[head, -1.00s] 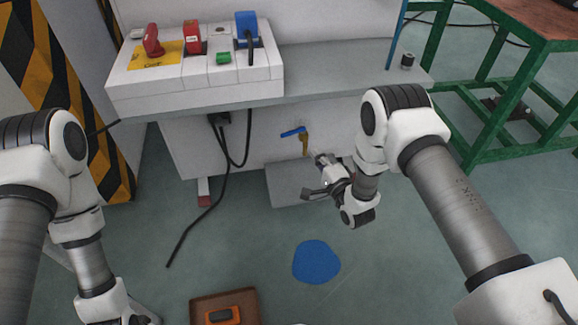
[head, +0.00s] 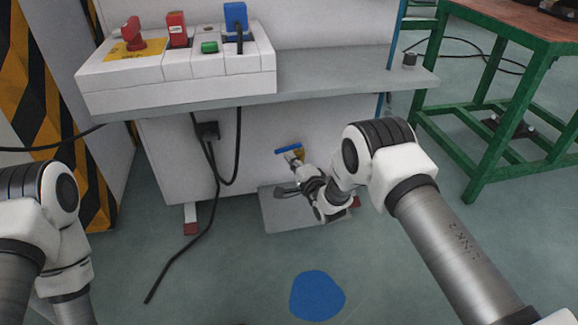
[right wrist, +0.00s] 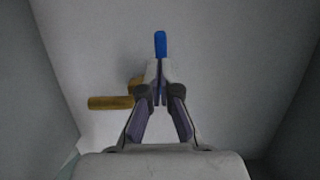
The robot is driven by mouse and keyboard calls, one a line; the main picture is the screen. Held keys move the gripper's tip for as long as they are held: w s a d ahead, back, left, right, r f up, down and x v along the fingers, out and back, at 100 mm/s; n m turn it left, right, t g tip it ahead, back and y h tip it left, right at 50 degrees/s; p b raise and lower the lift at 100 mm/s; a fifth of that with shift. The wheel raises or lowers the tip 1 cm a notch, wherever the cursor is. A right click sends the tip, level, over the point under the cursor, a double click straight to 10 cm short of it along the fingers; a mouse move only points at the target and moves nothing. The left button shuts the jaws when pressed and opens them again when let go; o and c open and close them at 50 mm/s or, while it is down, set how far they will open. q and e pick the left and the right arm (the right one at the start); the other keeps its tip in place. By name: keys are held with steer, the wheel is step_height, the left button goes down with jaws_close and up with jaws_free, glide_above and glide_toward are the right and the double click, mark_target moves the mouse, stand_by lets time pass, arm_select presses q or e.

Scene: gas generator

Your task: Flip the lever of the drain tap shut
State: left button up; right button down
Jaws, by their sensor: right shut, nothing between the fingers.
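The drain tap has a blue lever (head: 288,149) and a brass body (head: 299,154) on the lower front of the white cabinet. In the right wrist view the blue lever (right wrist: 160,44) shows just beyond my fingertips, and the brass spout (right wrist: 110,102) points left. My right gripper (head: 292,160) is shut with nothing in it. Its fingertips (right wrist: 160,70) are at the tap, just below the lever in the head view; I cannot tell whether they touch it. The gripper hides part of the tap body. My left arm stands at the lower left, its gripper out of the picture.
A grey plate (head: 275,212) lies on the floor under the tap, and a blue patch (head: 317,296) lies in front. Black cables (head: 213,165) hang left of the tap. The shelf edge (head: 330,90) juts out above. A green bench (head: 480,130) stands at the right.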

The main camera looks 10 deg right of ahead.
mark_target(283, 152)
steer(key=shift+w+a, duration=0.2)
steer(key=shift+w, duration=0.5)
arm_select(q)
steer(key=shift+w+f, duration=0.2)
steer(key=shift+f, duration=0.35)
steer(key=shift+r, duration=0.1)
arm_select(e)
steer(key=shift+r, duration=0.1)
steer(key=shift+a+h+p, duration=0.15)
steer(key=shift+h+p, duration=0.15)
steer(key=shift+w+a+r+m+h+p, duration=0.15)
steer(key=shift+w+a+m+h+p, duration=0.3)
steer(key=shift+p, duration=0.45)
steer(key=shift+w, duration=0.2)
arm_select(q)
steer(key=shift+s+r, duration=0.25)
steer(key=shift+r, duration=0.85)
arm_select(e)
steer(key=shift+f, duration=0.25)
